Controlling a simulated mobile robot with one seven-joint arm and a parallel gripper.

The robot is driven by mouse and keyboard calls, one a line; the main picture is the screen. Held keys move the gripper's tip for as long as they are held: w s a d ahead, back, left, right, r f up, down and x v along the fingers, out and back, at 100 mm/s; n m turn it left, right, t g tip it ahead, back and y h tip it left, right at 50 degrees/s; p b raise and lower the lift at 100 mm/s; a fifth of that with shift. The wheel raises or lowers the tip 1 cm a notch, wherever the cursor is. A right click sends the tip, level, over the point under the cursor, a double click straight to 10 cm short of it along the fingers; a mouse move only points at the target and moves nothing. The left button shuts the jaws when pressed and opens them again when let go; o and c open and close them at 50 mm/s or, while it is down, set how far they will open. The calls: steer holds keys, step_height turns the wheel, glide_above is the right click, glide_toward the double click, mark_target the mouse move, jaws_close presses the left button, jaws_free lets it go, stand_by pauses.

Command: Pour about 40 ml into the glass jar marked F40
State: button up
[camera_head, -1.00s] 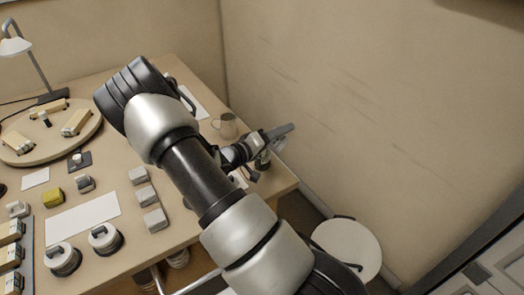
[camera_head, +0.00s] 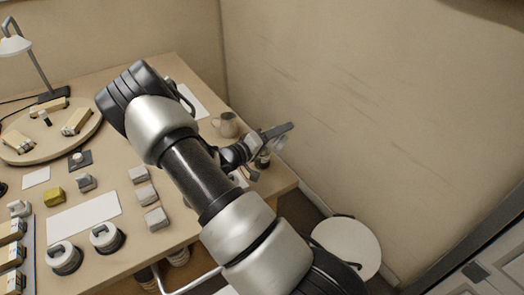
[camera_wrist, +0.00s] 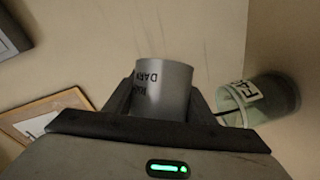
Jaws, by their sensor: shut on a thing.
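My gripper (camera_wrist: 158,112) is shut on a grey cup (camera_wrist: 163,88) with dark lettering, partly readable as "DARK". The cup fills the middle of the wrist view between the two fingers, and its contents are hidden. The glass jar (camera_wrist: 258,100), greenish with a white F40 label, is close to the right of the cup in the wrist view and appears tilted there. I see no stream between cup and jar.
Several grey blocks, a yellow block (camera_head: 53,196) and a round board (camera_head: 50,140) lie to the left. A wall is close on the right; a round white stool (camera_head: 346,248) stands below.

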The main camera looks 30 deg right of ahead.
steer(key=f+m+b, duration=0.1)
steer(key=b, duration=0.2)
steer(key=shift+s+d+f+m+y+b, duration=0.1)
steer(key=shift+s+f+m+y+b, duration=0.1)
steer(key=shift+f+m+y+b, duration=0.15)
steer(key=shift+r+m, duration=0.15)
steer(key=shift+m, duration=0.2)
steer(key=shift+r, duration=0.3)
steer(key=shift+f, duration=0.1)
steer(key=f+m+y+b, duration=0.1)
steer(key=b, duration=0.1)
steer(key=s+d+f+m+t+b, duration=0.1)
steer(key=m+b, duration=0.1)
steer(key=b, duration=0.1)
steer(key=s+f+m+t+y+b, duration=0.1)
steer(key=b, duration=0.1)
steer(key=shift+s+d+m+y+b, duration=0.25)
steer(key=shift+d+m+y+b, duration=0.05)
steer(key=shift+d+y+b, duration=0.1)
